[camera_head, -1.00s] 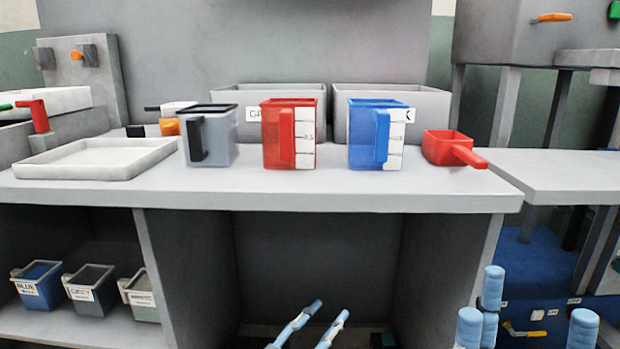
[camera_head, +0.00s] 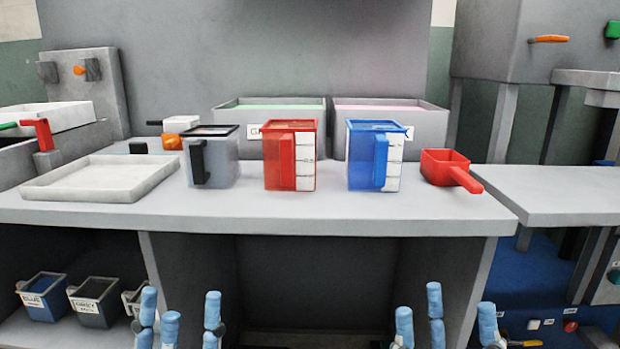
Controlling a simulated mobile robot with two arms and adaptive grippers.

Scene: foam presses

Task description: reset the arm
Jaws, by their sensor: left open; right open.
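My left gripper (camera_head: 184,314) is at the bottom left of the head view, in front of the counter and below its front edge. Its light blue fingers point upward, stand apart and hold nothing. My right gripper (camera_head: 450,318) is at the bottom right, also below the counter edge. Its blue fingers stand apart and are empty. Both wrists and most of both arms are cut off by the bottom of the picture. Neither gripper touches anything visible.
On the counter (camera_head: 300,218) stand a grey jug (camera_head: 222,165), a red jug (camera_head: 279,165), a blue jug (camera_head: 361,160), a red scoop (camera_head: 447,166) and a white tray (camera_head: 95,180). Labelled bins (camera_head: 44,297) sit on the shelf below left. The counter's front strip is clear.

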